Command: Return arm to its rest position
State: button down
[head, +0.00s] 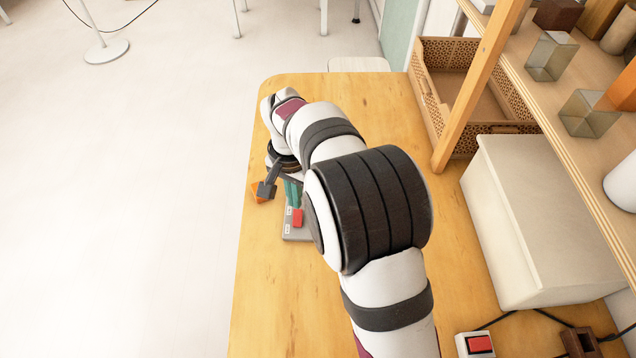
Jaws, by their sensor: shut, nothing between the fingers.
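My arm reaches from the bottom right of the head view toward the left part of the wooden table (262,310). My gripper (265,190) points down near the table's left edge and is shut. An orange piece (257,192) shows right beside the fingertips; whether they touch it I cannot tell. A grey base (297,234) with a red block (297,217) and green upright pieces (292,192) stands just right of the gripper, partly hidden by my arm.
A white box (545,220) stands at the right under a wooden shelf (568,120) with glass cubes. A woven crate (432,85) stands behind a slanted wooden post (480,85). A red switch (479,344) with cables sits at the front right. The table's front left is clear.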

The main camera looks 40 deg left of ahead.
jog(key=w+d+r+m, duration=0.2)
jog(key=d+r, duration=0.4)
jog(key=d, duration=0.5)
jog(key=w+d+r+m, duration=0.2)
jog(key=d+r, duration=0.3)
jog(key=d, duration=0.6)
jog(key=s+d+m+y, duration=0.1)
jog(key=s+d+m, duration=0.3)
jog(key=s+d, duration=1)
jog(key=shift+d+r+m+y, duration=0.3)
jog(key=shift+d+y, duration=0.1)
jog(key=shift+d, duration=0.75)
